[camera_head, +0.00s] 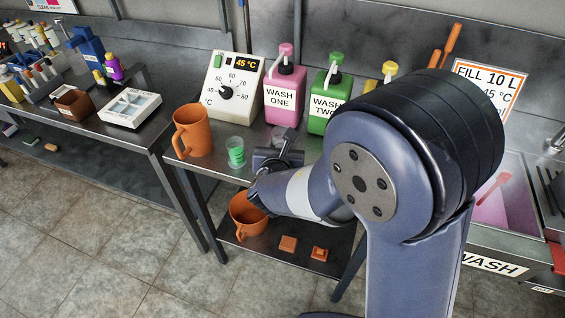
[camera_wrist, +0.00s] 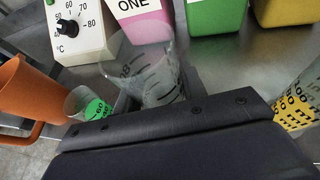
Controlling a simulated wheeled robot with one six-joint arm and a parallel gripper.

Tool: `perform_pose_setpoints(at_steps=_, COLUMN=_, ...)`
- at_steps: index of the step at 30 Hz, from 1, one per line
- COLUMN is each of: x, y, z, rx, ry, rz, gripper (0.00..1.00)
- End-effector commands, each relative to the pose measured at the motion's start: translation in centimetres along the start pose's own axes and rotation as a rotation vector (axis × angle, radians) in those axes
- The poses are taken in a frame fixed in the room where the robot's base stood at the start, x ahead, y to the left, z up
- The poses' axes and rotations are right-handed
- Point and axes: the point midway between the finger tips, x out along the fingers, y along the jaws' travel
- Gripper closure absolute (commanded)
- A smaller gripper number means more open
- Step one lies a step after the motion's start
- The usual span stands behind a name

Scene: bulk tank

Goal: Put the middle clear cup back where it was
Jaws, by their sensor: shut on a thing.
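The middle clear cup (camera_wrist: 150,72), a see-through beaker with dark markings, is upright or slightly tilted in the wrist view. My gripper (camera_head: 277,152) is shut on it over the steel bench, in front of the pink jug. The fingers are mostly hidden by the wrist's dark housing. I cannot tell whether the cup's base touches the bench. A clear cup with green contents or marking (camera_head: 236,151) stands to the left, also in the wrist view (camera_wrist: 90,105). A clear cup with yellow (camera_wrist: 297,103) stands to the right in the wrist view; my arm hides it in the head view.
An orange jug (camera_head: 193,131) stands left of the green cup. A dial box (camera_head: 233,88), a pink jug (camera_head: 285,92) and a green jug (camera_head: 325,98) line the back. Another orange jug (camera_head: 247,214) sits on the lower shelf. A sink (camera_head: 512,215) is at the right.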

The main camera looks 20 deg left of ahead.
Motion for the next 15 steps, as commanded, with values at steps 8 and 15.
perform_pose_setpoints(at_steps=8, x=1.2, y=-0.1, z=-3.1, rx=-0.003, ry=0.003, rz=-0.001, gripper=0.84)
perform_pose_setpoints(at_steps=15, x=2.0, y=-0.1, z=-4.9, rx=0.0, ry=0.001, rz=0.0, gripper=0.84)
